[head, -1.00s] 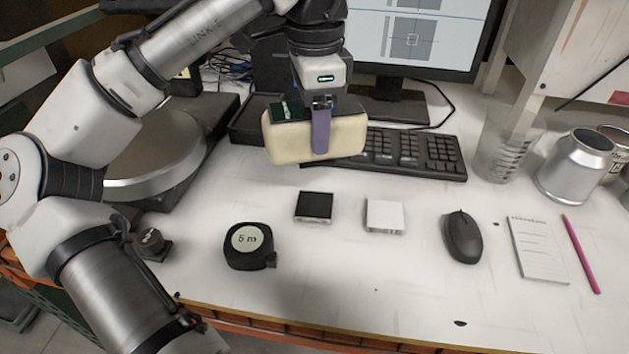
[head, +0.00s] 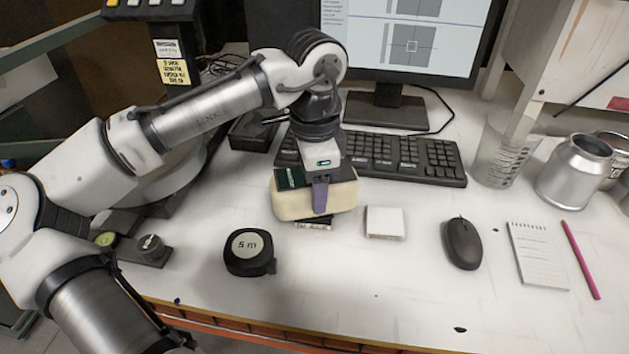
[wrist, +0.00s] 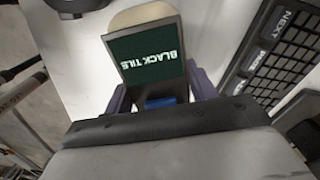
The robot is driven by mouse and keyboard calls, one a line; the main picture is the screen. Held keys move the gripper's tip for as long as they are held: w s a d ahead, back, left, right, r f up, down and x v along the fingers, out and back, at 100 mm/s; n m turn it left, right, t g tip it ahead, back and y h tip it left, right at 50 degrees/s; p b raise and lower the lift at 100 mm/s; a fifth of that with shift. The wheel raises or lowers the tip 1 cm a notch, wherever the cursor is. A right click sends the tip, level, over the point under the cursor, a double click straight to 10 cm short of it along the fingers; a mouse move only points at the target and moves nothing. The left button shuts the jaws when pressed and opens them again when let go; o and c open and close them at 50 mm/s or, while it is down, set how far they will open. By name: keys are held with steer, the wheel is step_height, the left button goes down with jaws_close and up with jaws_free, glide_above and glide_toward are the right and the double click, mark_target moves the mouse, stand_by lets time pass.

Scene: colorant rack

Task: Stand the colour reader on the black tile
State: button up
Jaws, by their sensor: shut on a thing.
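The colour reader (head: 290,205) is a cream block with a dark green screen. In the wrist view the screen of the reader (wrist: 146,55) reads "BLACK TILE". My gripper (head: 320,195) is shut on the reader, its purple fingers at the reader's sides in the wrist view (wrist: 160,92). The reader looks roughly upright, over the black tile (head: 313,225). Only the front edge of the tile shows below it, the rest being hidden. I cannot tell whether reader and tile touch.
A white tile (head: 384,222) lies just right of the reader. A tape measure (head: 250,252) sits front left, a mouse (head: 462,242) to the right. The keyboard (head: 410,157) is close behind. The bench in front is clear.

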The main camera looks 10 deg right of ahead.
steer(key=shift+f, duration=0.1)
steer(key=o, duration=1.6)
step_height(320, 180, up, 12)
steer(key=shift+r, duration=0.15)
